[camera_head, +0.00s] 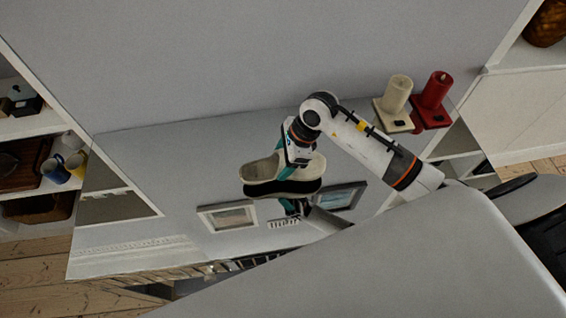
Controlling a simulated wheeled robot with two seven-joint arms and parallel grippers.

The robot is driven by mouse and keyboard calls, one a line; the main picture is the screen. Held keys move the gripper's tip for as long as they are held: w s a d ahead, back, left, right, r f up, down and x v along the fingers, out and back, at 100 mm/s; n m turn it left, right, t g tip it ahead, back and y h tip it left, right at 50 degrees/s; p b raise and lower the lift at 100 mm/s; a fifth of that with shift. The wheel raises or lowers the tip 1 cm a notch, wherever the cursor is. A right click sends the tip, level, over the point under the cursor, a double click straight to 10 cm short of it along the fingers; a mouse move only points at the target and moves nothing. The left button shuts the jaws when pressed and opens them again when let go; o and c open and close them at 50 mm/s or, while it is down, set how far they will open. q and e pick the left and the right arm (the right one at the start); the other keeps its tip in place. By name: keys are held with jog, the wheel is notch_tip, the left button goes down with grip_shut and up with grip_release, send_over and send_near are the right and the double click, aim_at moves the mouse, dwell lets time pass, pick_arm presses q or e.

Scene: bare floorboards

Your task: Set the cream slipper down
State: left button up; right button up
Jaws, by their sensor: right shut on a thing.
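The cream slipper (262,169) is near the middle of the view, with a dark sole or underside below its cream upper. My right gripper (300,158) reaches in from the right and is shut on the slipper at its right end. The fingers are partly hidden by the slipper. The slipper is over a pale grey surface (190,160); I cannot tell whether it touches it. My left gripper is out of view.
A cream candle (397,93) and a red candle (436,90) stand at the right, behind my arm. Two framed pictures (228,216) (347,196) show below the slipper. Shelves with mugs (75,162) are at the left. The grey surface left of the slipper is clear.

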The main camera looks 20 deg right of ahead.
aim_at(283, 167)
notch_tip(283, 167, down, 3)
jog(key=shift+f+p, duration=0.15)
jog(key=shift+p, duration=0.15)
jog(key=shift+f, duration=0.25)
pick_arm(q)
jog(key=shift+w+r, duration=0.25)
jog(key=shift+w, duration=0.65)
pick_arm(e)
jog(key=o, duration=1)
